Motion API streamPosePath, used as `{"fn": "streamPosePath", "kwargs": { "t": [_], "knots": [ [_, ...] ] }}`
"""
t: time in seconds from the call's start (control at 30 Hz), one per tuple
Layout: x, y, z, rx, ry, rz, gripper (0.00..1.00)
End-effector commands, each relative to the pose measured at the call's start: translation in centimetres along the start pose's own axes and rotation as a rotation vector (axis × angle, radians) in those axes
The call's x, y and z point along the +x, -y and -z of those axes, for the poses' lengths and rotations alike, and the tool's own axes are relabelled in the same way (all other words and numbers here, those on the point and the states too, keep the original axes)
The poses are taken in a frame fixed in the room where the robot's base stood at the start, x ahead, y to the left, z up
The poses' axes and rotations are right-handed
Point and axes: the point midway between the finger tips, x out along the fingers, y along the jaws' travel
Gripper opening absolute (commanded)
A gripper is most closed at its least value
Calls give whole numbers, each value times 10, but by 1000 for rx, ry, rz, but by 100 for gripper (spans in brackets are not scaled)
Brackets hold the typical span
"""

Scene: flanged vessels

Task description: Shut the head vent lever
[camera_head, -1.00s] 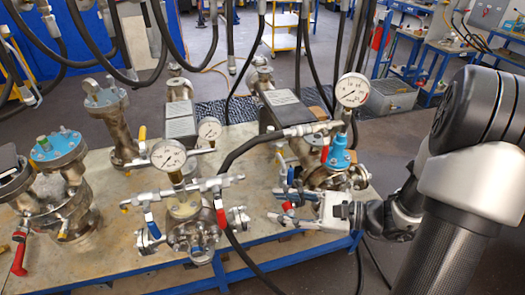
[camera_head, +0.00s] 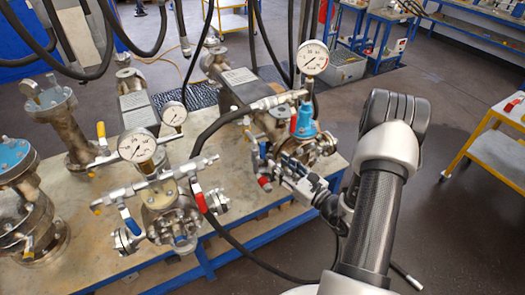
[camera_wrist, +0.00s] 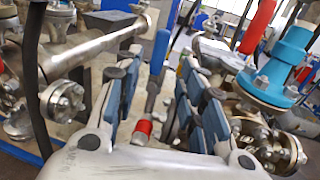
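The vessel on the right of the bench has a blue cap (camera_head: 304,122) and a pressure gauge (camera_head: 314,57) above it. Which lever is the head vent lever cannot be told for certain. A blue lever (camera_head: 263,150) and a small red handle (camera_head: 264,183) are on its near left side. My gripper (camera_head: 283,168) is beside this vessel, low and in front. In the wrist view my gripper (camera_wrist: 158,88) is open, its blue-padded fingers apart. A blue lever (camera_wrist: 160,50) and a red-ended part (camera_wrist: 142,130) show in the gap; contact cannot be told. The blue cap (camera_wrist: 282,68) is right of the fingers.
A black hose (camera_head: 222,122) loops around the right vessel's left side. The middle vessel (camera_head: 170,212) carries a gauge, a blue lever and a red lever (camera_head: 198,196). A flanged pipe (camera_wrist: 85,60) is left of the fingers. The floor right of the bench is open, with a yellow cart (camera_head: 490,140) beyond.

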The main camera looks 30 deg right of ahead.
Motion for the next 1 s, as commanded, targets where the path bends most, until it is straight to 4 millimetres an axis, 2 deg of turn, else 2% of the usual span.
{"fn": "streamPosePath", "kwargs": {
  "t": [0.03, 0.2, 0.43, 0.6, 0.87, 1.0],
  "knots": [
    [13, -2, 0, -4, 2, -6, 37],
    [48, -2, 0, -3, 1, -6, 37],
    [82, -1, 0, -2, 0, -3, 37],
    [91, 0, 0, -1, -1, -1, 37],
    [92, 0, 0, 0, -1, -1, 37],
    [92, 0, 0, 0, -1, -1, 28]
  ]
}}
